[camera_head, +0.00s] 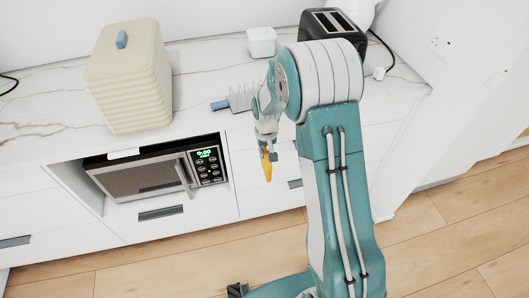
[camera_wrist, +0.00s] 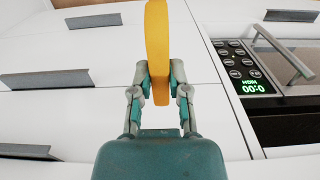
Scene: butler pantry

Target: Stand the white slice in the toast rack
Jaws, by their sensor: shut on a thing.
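My gripper (camera_head: 268,152) hangs in front of the counter's drawers, below the worktop. In the wrist view my gripper (camera_wrist: 160,78) is shut on a thin slice (camera_wrist: 158,40), seen edge-on. Its visible edge is yellow-orange, and no white face shows. The slice (camera_head: 266,170) points downward from the fingers in the head view. The toast rack (camera_head: 241,98), a row of thin wire loops with a blue end, lies on the marble worktop just behind my arm. Its right part is hidden by my arm.
On the worktop (camera_head: 205,75) stand a ribbed cream bin (camera_head: 130,85) at left, a small pale box (camera_head: 262,42) at the back and a black toaster (camera_head: 333,27) at right. A microwave (camera_head: 150,174) sits in a niche below. Marble is clear between bin and rack.

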